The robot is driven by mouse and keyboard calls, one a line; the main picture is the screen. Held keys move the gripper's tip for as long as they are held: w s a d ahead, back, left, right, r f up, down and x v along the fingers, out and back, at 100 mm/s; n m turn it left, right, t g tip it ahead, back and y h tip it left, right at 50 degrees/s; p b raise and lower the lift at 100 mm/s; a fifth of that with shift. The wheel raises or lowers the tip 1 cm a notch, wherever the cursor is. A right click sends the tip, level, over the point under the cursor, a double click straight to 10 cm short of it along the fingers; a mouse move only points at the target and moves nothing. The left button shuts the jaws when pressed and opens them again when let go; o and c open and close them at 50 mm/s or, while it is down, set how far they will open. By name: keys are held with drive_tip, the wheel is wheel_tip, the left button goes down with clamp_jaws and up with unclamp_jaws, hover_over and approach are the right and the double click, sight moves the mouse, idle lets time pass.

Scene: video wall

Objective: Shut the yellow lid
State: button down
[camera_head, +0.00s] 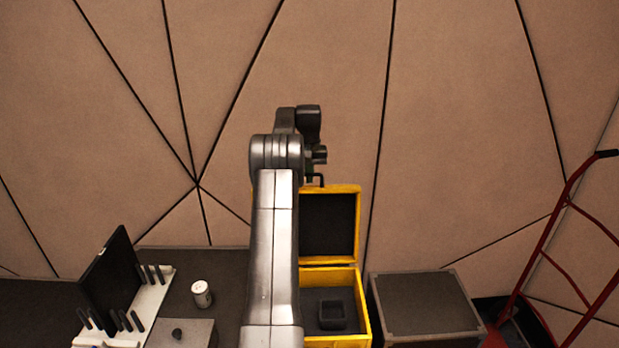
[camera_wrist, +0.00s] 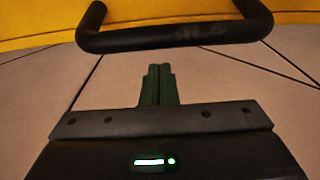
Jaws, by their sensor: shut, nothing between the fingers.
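The yellow lid (camera_head: 359,224) stands open and upright at the back of the yellow box (camera_head: 364,304), its dark inner face toward me in the head view. A black handle (camera_wrist: 175,37) on the lid shows in the wrist view, with a strip of the yellow lid (camera_wrist: 180,12) above it. My gripper (camera_wrist: 158,72) is shut and empty, its fingertips a little short of the handle and apart from it in the picture. In the head view my arm hides the left side of the box and lid, and the gripper is mostly hidden near the lid's top edge.
A small dark square container (camera_head: 332,316) sits inside the box. A grey case (camera_head: 424,303) stands to its right, and a red hand truck (camera_head: 578,292) farther right. On the left are a white can (camera_head: 201,294) and a white rack (camera_head: 150,302) with a dark panel (camera_head: 110,277).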

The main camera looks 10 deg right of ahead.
drive_tip(key=shift+s+a+r, duration=0.2)
drive_tip(key=shift+s+r, duration=0.05)
drive_tip(key=shift+s, duration=0.6)
drive_tip(key=shift+s+a+r, duration=0.15)
drive_tip(key=shift+s+r, duration=0.1)
drive_tip(key=shift+s, duration=0.55)
drive_tip(key=shift+s, duration=0.1)
